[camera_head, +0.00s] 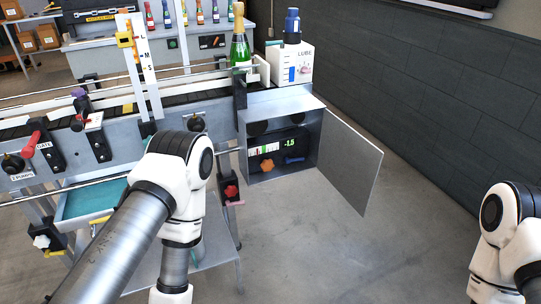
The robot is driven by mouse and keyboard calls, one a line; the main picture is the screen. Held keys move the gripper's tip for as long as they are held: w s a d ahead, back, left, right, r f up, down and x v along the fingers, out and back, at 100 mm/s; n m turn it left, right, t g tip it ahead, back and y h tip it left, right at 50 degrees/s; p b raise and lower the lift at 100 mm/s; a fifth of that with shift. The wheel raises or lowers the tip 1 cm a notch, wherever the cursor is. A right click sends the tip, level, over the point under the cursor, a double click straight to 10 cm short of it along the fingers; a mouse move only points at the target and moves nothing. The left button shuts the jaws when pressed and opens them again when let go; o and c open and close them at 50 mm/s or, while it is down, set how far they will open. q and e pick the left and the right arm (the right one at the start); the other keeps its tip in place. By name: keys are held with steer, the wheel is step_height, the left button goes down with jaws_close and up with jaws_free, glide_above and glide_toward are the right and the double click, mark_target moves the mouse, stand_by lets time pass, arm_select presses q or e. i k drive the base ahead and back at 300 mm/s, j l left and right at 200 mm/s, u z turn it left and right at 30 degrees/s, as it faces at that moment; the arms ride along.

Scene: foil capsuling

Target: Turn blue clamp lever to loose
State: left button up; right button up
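A small blue lever-like part (294,159) sits low inside the open grey cabinet (262,176), right of an orange knob (267,165). It lies roughly level, but its exact setting is too small to read. I cannot tell for sure that it is the clamp lever. A purple handle (79,92) stands on the conveyor's near side at the left. My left arm crosses the lower left, and its gripper is not in view. My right arm shows only at the right edge, and its gripper is not in view.
The cabinet door (352,163) stands open to the right. A display inside reads about -1.5. A green bottle (240,42) and a white LUBE box (293,65) are above the cabinet. A red lever (31,137) is at the far left. The floor right of the door is clear.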

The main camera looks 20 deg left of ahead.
mark_target(301, 159)
steer(key=i+l+u, duration=0.2)
steer(key=l+u, duration=0.2)
steer(key=i+l+u, duration=0.1)
steer(key=l+u, duration=0.35)
steer(key=l, duration=0.15)
steer(key=l+u, duration=0.4)
steer(key=l, duration=0.15)
steer(key=l+u, duration=0.4)
steer(key=l, duration=1.2)
steer(key=i+l+u, duration=0.15)
steer(key=l, duration=0.85)
steer(key=i, duration=0.15)
